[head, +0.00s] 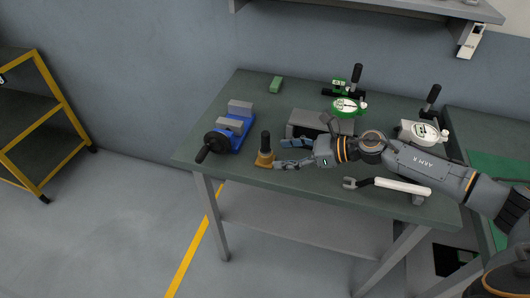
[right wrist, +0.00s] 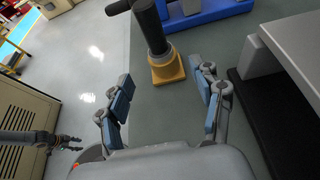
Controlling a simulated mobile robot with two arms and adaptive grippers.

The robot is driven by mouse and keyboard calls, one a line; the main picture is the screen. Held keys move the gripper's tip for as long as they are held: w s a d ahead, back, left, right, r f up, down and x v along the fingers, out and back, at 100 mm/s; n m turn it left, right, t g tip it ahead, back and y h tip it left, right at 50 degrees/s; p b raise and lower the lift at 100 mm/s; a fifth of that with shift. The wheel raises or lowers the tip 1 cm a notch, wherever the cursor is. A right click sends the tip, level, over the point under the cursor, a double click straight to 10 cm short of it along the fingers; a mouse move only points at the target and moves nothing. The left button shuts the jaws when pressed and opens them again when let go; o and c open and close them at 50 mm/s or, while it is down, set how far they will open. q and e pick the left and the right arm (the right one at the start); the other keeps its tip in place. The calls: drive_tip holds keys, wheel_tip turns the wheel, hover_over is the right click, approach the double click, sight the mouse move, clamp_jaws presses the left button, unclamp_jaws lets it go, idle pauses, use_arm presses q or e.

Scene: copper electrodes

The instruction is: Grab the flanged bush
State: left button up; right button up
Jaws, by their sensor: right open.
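The flanged bush appears to be the upright piece with a dark cylinder on a brass-yellow square flange (head: 265,158), standing near the front edge of the workbench. In the right wrist view the flange (right wrist: 167,70) lies beyond the fingertips, with the dark cylinder rising toward the upper left. My right gripper (head: 281,152) is open and empty, its fingers pointing left at the piece. In the right wrist view the fingers (right wrist: 167,85) are spread wide on either side of the line to the flange. My left gripper (right wrist: 70,143) shows small at lower left, fingers apart and empty.
A blue vise (head: 229,130) with a black handle stands left of the piece. A grey block (head: 305,122) lies behind my right gripper. A white-handled wrench-like tool (head: 400,186) lies at the front right. Dial gauges (head: 345,106) stand at the back right.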

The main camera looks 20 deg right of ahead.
sight(271, 152)
drive_tip(key=shift+w+a+f, duration=0.15)
drive_tip(key=shift+w+a, duration=0.1)
drive_tip(key=shift+a, duration=0.1)
drive_tip(key=shift+w+a+f+p, duration=0.1)
drive_tip(key=shift+w+a+p, duration=0.65)
drive_tip(key=shift+a, duration=0.1)
drive_tip(key=x, duration=0.2)
drive_tip(key=shift+w+a+f+p, duration=0.1)
drive_tip(key=shift+w+f+p, duration=0.1)
drive_tip(key=shift+w+p, duration=0.1)
drive_tip(key=shift+w+a+f, duration=0.1)
drive_tip(key=shift+a+f, duration=0.05)
drive_tip(key=shift+a, duration=0.1)
drive_tip(key=shift+c, duration=0.2)
clamp_jaws()
use_arm(q)
drive_tip(key=w+r, duration=0.2)
drive_tip(key=shift+w+d+r, duration=0.15)
drive_tip(key=shift+w+r, duration=0.1)
drive_tip(key=shift+w, duration=0.1)
